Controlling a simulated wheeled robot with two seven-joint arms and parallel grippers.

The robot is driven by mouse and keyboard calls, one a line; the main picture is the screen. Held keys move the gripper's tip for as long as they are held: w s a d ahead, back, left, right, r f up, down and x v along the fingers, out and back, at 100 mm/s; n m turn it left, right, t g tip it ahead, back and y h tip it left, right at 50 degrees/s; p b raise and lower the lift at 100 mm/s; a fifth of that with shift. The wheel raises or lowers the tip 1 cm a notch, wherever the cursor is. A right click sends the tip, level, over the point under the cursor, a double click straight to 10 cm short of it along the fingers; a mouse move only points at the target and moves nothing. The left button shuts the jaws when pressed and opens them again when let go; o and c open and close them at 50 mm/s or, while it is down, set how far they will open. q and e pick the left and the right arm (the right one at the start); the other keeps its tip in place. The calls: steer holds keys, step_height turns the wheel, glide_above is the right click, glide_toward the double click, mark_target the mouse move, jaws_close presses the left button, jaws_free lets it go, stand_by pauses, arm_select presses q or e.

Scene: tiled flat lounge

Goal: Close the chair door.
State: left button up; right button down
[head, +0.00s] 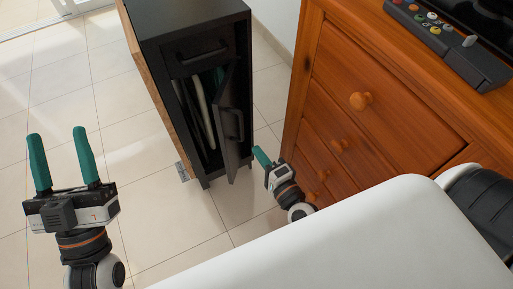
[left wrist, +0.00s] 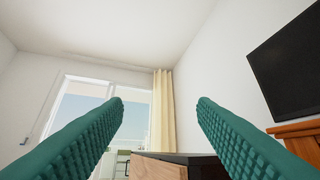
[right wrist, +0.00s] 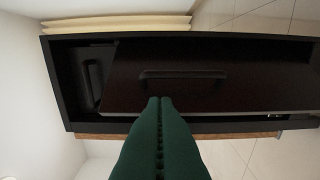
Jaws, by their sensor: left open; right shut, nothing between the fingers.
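The narrow black cabinet (head: 200,20) stands left of the wooden dresser. Its tall lower door (head: 231,125), with a dark bar handle, stands ajar, and pale and green flat items show inside the opening. The door (right wrist: 240,95) and its handle (right wrist: 183,75) also show in the right wrist view. My right gripper (head: 261,156) is shut and empty, just right of the door; its fingertips (right wrist: 160,99) appear close to the handle, and I cannot tell if they touch. My left gripper (head: 57,134) is open and empty, fingers up, above the floor left of the cabinet.
The orange wooden dresser (head: 385,85) with round knobs stands close on the right of my right gripper. A dark device with colored knobs (head: 448,40) lies on its top. A closed drawer (head: 198,52) sits above the cabinet door. The tiled floor on the left is clear.

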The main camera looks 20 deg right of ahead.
glide_toward(226, 124)
steer(key=w+d, duration=0.2)
steer(key=w, duration=0.2)
steer(key=shift+w+a+r, duration=0.1)
steer(key=shift+w+a, duration=0.15)
steer(key=shift+a, duration=0.15)
steer(key=shift+w+a+r, duration=0.1)
steer(key=shift+w+a, duration=0.15)
steer(key=shift+a, duration=0.2)
arm_select(q)
steer(key=shift+s+a+r+t, duration=0.1)
steer(key=shift+s+r+t, duration=0.55)
steer(key=shift+s+t, duration=0.05)
arm_select(e)
steer(key=shift+w+a, duration=0.35)
steer(key=shift+a, duration=0.1)
arm_select(q)
steer(key=shift+w, duration=0.1)
